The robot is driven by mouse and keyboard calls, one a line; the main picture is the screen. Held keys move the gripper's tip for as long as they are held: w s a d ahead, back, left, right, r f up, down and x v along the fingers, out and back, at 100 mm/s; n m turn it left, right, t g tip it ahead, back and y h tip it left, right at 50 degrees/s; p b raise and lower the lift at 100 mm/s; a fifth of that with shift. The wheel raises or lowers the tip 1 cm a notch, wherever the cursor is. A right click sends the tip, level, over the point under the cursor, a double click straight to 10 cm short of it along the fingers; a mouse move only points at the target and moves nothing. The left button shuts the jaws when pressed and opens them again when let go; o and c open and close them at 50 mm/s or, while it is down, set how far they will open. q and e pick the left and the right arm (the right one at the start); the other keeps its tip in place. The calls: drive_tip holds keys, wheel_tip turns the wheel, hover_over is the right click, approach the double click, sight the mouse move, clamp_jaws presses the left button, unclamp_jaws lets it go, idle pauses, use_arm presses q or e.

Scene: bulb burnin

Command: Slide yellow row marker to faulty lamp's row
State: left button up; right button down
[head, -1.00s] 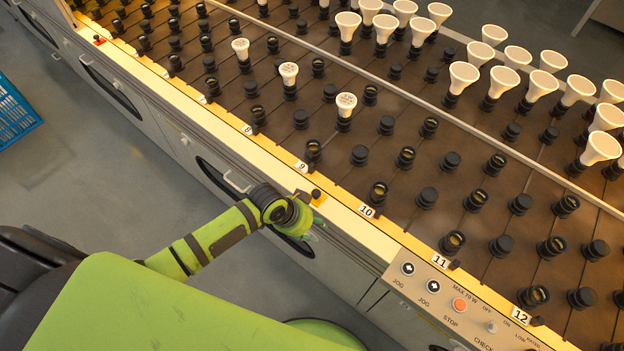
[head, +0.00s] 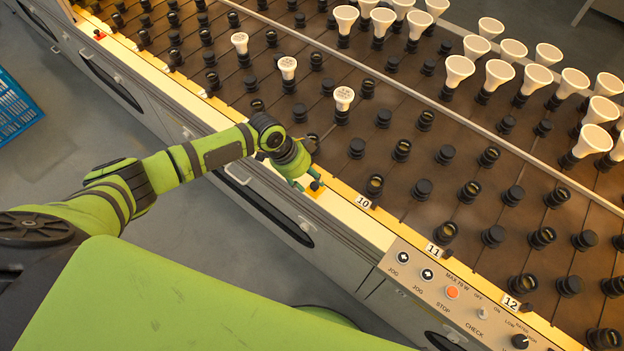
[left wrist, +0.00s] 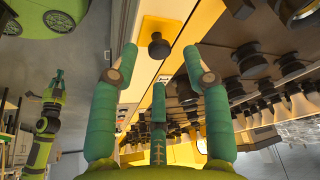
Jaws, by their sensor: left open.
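The yellow row marker (head: 318,194), a small plate with a black knob, sits on the bench's front rail, left of label 10. In the left wrist view its yellow plate (left wrist: 155,27) and black knob show just beyond my fingertips. My left gripper (head: 306,184) is at the marker, its teal fingers apart. In the left wrist view the gripper (left wrist: 160,62) is open, with the knob ahead between its fingers; I cannot see contact. A green arm with a small teal gripper (left wrist: 56,80), probably my right one, hangs at the left there. No lamp visibly stands out as faulty.
Black sockets fill the sloping bench. Three small white lamps, one of them near the middle (head: 344,97), stand apart from several larger ones (head: 498,74) at the back right. A control panel (head: 440,283) is at the front right, and a blue crate (head: 14,105) lies at the left.

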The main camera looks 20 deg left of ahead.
sight(315, 187)
use_arm(q)
drive_tip(key=shift+x, duration=1.3)
clamp_jaws()
drive_tip(key=shift+a, duration=0.1)
